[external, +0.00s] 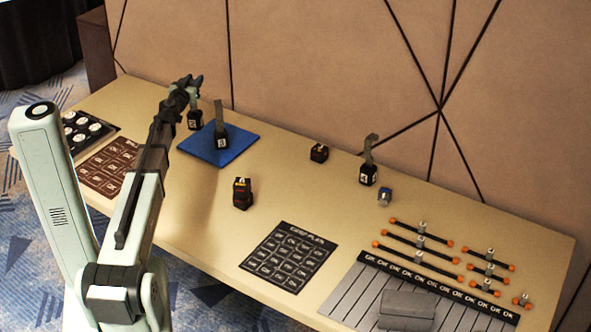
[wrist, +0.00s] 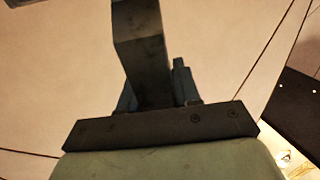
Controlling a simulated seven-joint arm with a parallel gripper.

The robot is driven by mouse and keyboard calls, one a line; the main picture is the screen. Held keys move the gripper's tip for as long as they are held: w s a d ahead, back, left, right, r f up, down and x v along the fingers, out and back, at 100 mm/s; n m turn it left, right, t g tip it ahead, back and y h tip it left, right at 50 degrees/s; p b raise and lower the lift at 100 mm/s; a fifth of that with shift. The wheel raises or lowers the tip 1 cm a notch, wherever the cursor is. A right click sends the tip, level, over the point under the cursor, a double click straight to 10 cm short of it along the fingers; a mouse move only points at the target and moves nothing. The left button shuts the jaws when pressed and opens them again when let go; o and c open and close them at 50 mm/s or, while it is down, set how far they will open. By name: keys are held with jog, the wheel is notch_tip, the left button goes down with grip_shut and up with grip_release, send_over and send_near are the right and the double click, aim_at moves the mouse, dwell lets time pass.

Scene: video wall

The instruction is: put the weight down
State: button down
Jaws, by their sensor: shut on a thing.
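My gripper (external: 192,83) is at the upper left, above the far left part of the table. It is shut on a weight (external: 195,118), a dark block with a white label and an upright handle. The weight hangs below my gripper, by the blue mat (external: 247,145); I cannot tell its height above the table. In the wrist view, the dark grey handle (wrist: 140,45) stands between my fingers (wrist: 155,90) and hides part of them. A second handled weight (external: 221,138) stands upright on the blue mat. A third handled weight (external: 368,174) stands at right of centre.
The table (external: 200,210) also holds a small black block (external: 319,152), a black and orange block (external: 242,193) and a small blue-grey item (external: 384,196). A panelled wall (external: 320,70) stands behind.

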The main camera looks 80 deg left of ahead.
jog(key=w+a+r+m+t+h, duration=0.1)
jog(key=w+a+m+t+h, duration=0.4)
jog(key=a, duration=0.6)
jog(key=shift+w+d+m+t+h, duration=1.15)
jog(key=shift+d+m+t+h, duration=0.45)
jog(key=shift+d+t+h, duration=0.45)
notch_tip(320, 180, down, 10)
jog(key=shift+d, duration=0.25)
jog(key=shift+f, duration=0.1)
jog(key=c, duration=0.8)
grip_release()
jog(key=v, duration=1.2)
jog(key=shift+r, duration=0.2)
